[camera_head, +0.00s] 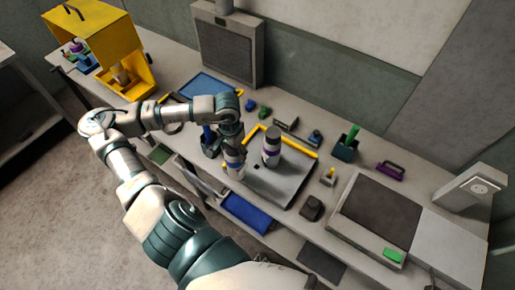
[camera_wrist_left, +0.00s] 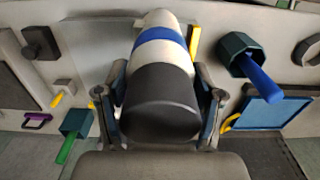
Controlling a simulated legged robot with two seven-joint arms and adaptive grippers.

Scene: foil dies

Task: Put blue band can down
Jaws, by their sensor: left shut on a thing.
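The blue band can (camera_head: 234,160) is white with a blue band and a dark grey end. It also shows large in the left wrist view (camera_wrist_left: 160,95), between the two fingers. My left gripper (camera_head: 226,143) is shut on this can. In the head view the can is over the left part of the grey tray (camera_head: 275,185); I cannot tell whether it touches the tray. A second can (camera_head: 271,150), white and dark with a purple band, stands on the tray just to the right. My right gripper is not in view.
A yellow strip (camera_head: 295,143) edges the tray's back. A dark hexagonal holder with a blue handle (camera_wrist_left: 262,80) is close by. A teal cup (camera_head: 344,150) with a green handle, a purple handle (camera_head: 390,171) and a dark block (camera_head: 311,207) are to the right. The tray's front right is clear.

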